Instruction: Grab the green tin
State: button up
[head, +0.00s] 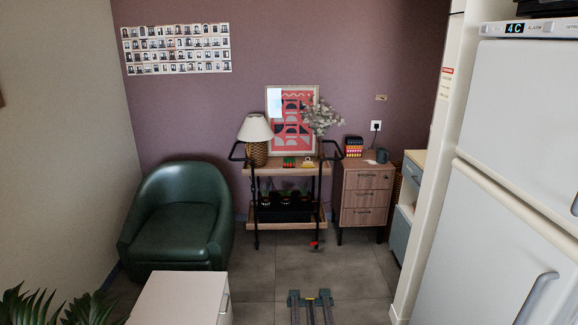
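A small green object (289,162) sits on the top shelf of the trolley (259,172). It may be the green tin, but it is too small to tell for certain. A small reddish and yellow item (308,163) lies close to its right.
The trolley's lower shelf holds several dark items (284,199). A lamp (256,130), a framed print (292,98) and a plant (322,117) crowd the top. A green armchair (177,215) stands left, a wooden drawer unit (365,198) right. The floor (275,272) in front is mostly clear.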

dwell(0.4)
jog(key=o, duration=1.2)
jog(key=shift+c, duration=0.2)
jog(key=shift+a, duration=0.15)
